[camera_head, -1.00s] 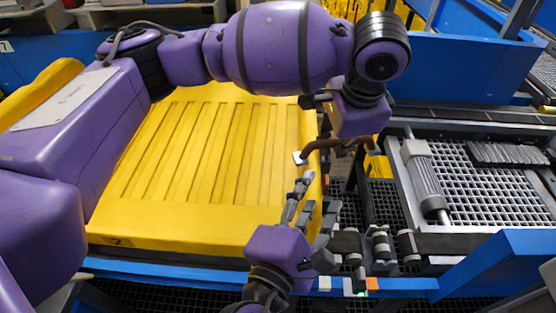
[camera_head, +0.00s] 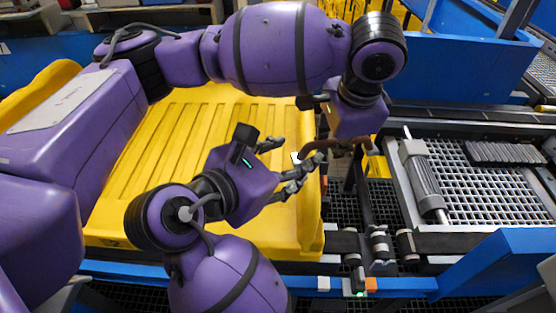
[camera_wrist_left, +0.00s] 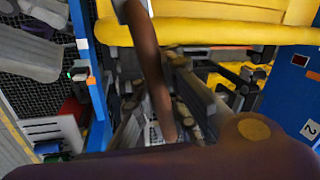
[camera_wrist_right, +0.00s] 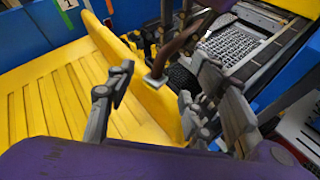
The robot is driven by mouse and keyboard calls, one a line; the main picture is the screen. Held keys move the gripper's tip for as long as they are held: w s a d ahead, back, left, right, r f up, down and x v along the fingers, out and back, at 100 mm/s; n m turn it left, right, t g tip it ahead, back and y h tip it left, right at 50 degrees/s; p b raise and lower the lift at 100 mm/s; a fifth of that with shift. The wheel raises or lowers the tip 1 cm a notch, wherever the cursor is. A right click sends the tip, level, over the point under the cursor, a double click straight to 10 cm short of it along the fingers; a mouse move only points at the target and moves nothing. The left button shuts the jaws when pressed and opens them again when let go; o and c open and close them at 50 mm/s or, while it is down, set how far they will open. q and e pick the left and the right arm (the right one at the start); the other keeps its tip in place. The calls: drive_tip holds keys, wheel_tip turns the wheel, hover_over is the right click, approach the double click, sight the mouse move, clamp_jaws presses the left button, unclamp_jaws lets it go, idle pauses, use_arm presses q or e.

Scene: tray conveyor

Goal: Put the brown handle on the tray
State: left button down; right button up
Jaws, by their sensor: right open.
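The brown handle (camera_head: 330,144) is a curved bar with a white piece at its left end, above the right edge of the yellow ribbed tray (camera_head: 120,215). My left gripper (camera_head: 352,137) points down over the handle's right part and appears shut on it; its fingers are mostly hidden. In the left wrist view the handle (camera_wrist_left: 150,65) runs down between the grey fingers. My right gripper (camera_head: 296,154) is open near the handle's white end. In the right wrist view the handle (camera_wrist_right: 180,42) lies ahead, between the spread fingers and apart from them.
A grey roller (camera_head: 424,180) and metal grating (camera_head: 480,195) lie right of the tray. A blue rail (camera_head: 190,275) runs along its near side, and a blue bin wall (camera_head: 450,70) stands at the back right. The tray floor looks clear.

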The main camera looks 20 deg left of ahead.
sight(304, 150)
drive_tip(key=shift+x, duration=2.05)
drive_tip(key=shift+c, duration=0.5)
use_arm(q)
drive_tip(key=shift+d, duration=0.1)
use_arm(e)
drive_tip(key=shift+a, duration=0.1)
clamp_jaws()
use_arm(q)
drive_tip(key=c, duration=1.7)
unclamp_jaws()
drive_tip(key=shift+r, duration=0.1)
